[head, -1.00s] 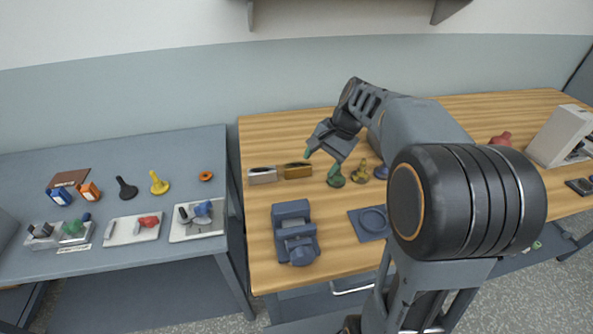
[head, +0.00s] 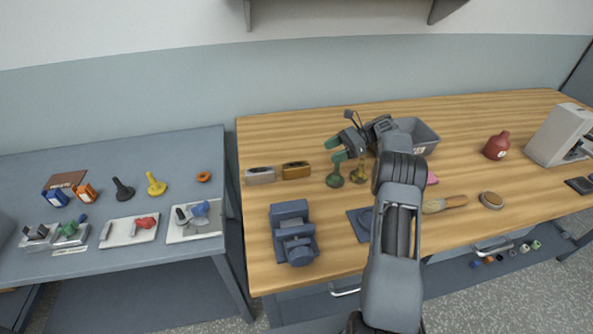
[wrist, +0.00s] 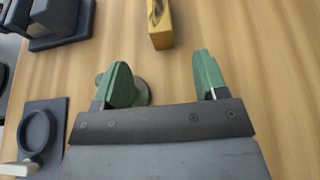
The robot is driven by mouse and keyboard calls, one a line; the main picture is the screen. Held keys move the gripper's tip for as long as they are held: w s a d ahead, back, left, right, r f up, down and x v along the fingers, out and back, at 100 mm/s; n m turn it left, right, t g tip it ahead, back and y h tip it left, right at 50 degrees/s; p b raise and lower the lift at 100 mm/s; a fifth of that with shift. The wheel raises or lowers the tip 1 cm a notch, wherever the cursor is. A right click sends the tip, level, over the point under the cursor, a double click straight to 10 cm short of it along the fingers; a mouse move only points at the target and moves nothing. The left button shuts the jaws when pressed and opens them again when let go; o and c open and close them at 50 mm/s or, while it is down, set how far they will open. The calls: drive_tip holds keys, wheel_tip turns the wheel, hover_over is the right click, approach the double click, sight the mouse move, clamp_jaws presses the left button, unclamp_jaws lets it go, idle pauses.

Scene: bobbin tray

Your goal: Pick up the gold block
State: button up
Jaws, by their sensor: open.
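The gold block (head: 296,170) lies on the wooden table, just right of a similar silver-grey block (head: 260,175). It also shows at the top middle of the wrist view (wrist: 160,28), cut by the frame edge. My gripper (head: 336,149) has green fingertips pointing left in the head view, to the right of the gold block and apart from it. In the wrist view my gripper (wrist: 163,76) is open, with nothing between its fingers; the gold block lies beyond the fingertips.
A green bobbin-shaped piece (head: 335,174) stands by my gripper; in the wrist view it is partly behind the left finger. A yellow one (head: 358,171) is beside it. A dark blue device (head: 293,235) stands in front. A grey bin (head: 424,136) is behind my arm.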

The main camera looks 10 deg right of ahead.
sight(305, 163)
drive_tip(key=p+x, duration=0.1)
drive_tip(key=x, duration=1.1)
drive_tip(key=shift+a, duration=0.1)
drive_tip(key=shift+c, duration=0.2)
clamp_jaws()
idle(0.4)
drive_tip(key=shift+r, duration=0.1)
